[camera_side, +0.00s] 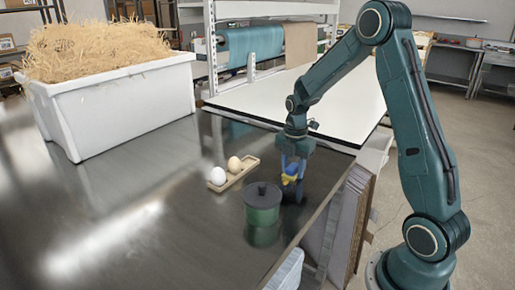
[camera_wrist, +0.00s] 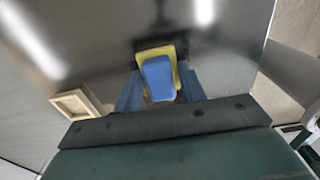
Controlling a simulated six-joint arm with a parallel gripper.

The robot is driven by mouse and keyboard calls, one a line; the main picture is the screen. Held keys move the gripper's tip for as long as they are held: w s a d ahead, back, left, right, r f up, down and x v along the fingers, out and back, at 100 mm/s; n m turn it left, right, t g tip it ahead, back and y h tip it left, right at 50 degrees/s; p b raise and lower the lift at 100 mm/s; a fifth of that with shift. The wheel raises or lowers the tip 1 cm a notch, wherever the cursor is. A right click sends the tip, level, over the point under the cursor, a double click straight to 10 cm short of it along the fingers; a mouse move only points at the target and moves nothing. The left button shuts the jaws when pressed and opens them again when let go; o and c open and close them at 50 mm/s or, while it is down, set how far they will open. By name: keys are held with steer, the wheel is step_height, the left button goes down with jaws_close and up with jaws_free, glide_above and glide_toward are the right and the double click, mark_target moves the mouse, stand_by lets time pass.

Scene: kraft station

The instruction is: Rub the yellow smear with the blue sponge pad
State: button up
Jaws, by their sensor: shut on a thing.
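My gripper (camera_side: 291,175) points down over the dark shiny table, near its right edge. In the wrist view, the blue sponge pad (camera_wrist: 158,78) sits between the two blue fingers of my gripper (camera_wrist: 160,95), which is shut on it. Yellow (camera_wrist: 180,72) shows around the pad's edges there, and a yellow patch (camera_side: 289,179) shows at the fingertips in the side view. I cannot tell whether this yellow is part of the pad or the smear. No separate yellow smear shows on the table. Whether the pad touches the table is unclear.
A dark green lidded pot (camera_side: 262,207) stands close in front of my gripper. A white bin of straw (camera_side: 115,108) stands far left. The table's middle is clear.

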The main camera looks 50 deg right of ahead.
steer(key=shift+d, duration=0.85)
steer(key=shift+a, duration=5.05)
step_height(320, 180, up, 8)
steer(key=shift+d+r, duration=0.1)
steer(key=shift+d, duration=0.05)
